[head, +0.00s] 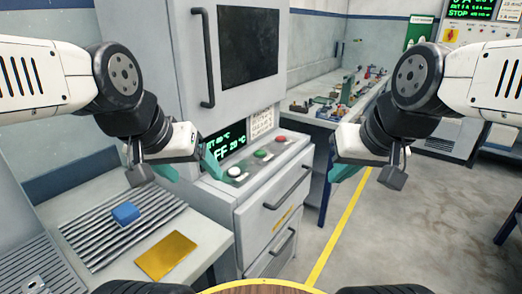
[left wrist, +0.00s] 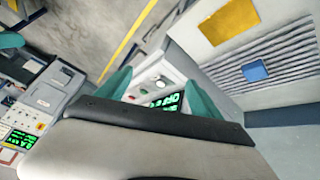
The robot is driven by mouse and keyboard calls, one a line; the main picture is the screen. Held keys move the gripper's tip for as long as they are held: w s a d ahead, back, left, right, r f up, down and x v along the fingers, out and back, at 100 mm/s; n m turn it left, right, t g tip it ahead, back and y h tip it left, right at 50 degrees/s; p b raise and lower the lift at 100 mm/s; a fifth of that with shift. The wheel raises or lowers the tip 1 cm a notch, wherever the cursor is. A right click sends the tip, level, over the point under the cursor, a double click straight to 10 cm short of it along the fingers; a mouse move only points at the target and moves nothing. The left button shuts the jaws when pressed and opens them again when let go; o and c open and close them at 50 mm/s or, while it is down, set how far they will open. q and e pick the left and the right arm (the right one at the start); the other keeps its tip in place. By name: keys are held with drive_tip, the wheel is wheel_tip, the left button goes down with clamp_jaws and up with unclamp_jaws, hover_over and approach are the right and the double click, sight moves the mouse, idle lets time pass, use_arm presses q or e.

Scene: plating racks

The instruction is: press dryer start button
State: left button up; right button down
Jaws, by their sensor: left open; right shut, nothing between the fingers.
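The dryer (head: 215,120) is a tall grey cabinet with a dark window and a green-lit display (head: 224,144). On its sloped panel are a white button (head: 235,172), a green button (head: 261,154) and a red button (head: 280,139). My left gripper (head: 190,170) is open and empty, left of the buttons and in front of the display, hiding part of it. In the left wrist view the panel, with a white button (left wrist: 161,84), shows between its teal fingers. My right gripper (head: 346,172) is shut and empty, right of the dryer and apart from it.
A ribbed bench (head: 205,238) at the left bears a blue block (head: 125,213) and a yellow plate (head: 166,255). A cluttered table (head: 316,119) stands behind at the right. The floor right of the yellow line is open.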

use_arm(q)
clamp_jaws()
idle(1.5)
